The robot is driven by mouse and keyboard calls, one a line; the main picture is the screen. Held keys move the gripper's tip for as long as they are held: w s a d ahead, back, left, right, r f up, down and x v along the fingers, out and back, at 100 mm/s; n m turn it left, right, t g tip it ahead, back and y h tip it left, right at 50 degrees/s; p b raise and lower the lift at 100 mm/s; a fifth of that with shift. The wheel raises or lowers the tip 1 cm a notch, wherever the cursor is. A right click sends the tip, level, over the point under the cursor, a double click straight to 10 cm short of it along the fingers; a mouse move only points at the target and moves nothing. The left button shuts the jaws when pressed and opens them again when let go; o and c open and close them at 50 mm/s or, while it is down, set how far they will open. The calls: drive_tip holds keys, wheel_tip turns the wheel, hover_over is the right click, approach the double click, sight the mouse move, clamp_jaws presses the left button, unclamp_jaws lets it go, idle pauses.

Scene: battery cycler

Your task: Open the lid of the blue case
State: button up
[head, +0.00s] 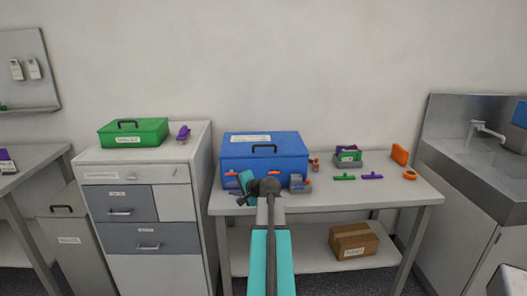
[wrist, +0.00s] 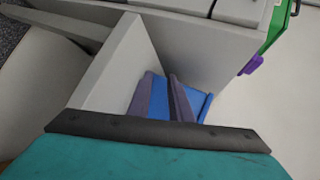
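The blue case (head: 284,171) stands on the grey table against the wall, with its lid down and a black handle (head: 264,148) on top of the lid. A white label lies on the lid behind the handle. My gripper (head: 247,185) is in front of the left half of the case's front face, below handle height. My own arm hides part of the case front and most of the gripper, so I cannot tell whether they touch. In the wrist view, a blue surface (wrist: 196,103) shows beside two dark greyish bars, above my teal link. The fingertips are not clear.
A grey block with orange (head: 299,183) sits by the case's front right corner. Small green, purple and orange items lie farther right on the table (head: 405,195). A green case (head: 134,133) stands on the cabinet (head: 150,172) at left. A cardboard box (head: 353,240) lies on the lower shelf.

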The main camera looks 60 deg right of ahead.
sight(265, 146)
drive_tip(key=s+d+r+m+t+h, duration=0.1)
drive_tip(key=s+d+r+m+h, duration=0.3)
drive_tip(key=s+d+r, duration=0.9)
drive_tip(key=shift+s+d+r+m+h+b, duration=0.2)
drive_tip(key=shift+d+r+m+h+b, duration=0.2)
drive_tip(key=shift+d+r+h, duration=0.2)
drive_tip(key=shift+w+t, duration=0.15)
drive_tip(key=shift+t, duration=0.15)
drive_tip(key=shift+f+p+x, duration=0.2)
drive_tip(key=shift+p+x, duration=0.65)
drive_tip(key=shift+x, duration=5.95)
drive_tip(key=shift+a, duration=0.1)
clamp_jaws()
